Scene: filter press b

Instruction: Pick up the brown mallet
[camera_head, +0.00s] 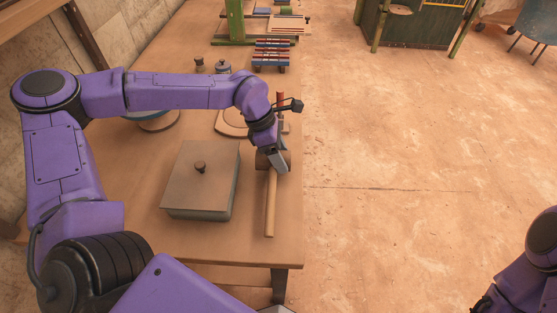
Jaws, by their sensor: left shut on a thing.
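The brown mallet (271,205) has a long light-brown handle that points toward the near edge of the table. Its darker head is partly hidden behind my left gripper. My left gripper (280,166) is at the far end of the handle, by the head, and is shut on the mallet. The mallet is over the right side of the wooden table (215,247); I cannot tell whether it touches the top. Of my right arm, only purple links show at the lower right corner; its gripper is out of view.
A lidded box (190,190) with a dark knob stands just left of the mallet. A small red-and-blue rack (271,54) and a green frame (236,22) stand farther back. A round board (230,122) lies behind my left wrist. The floor to the right is open.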

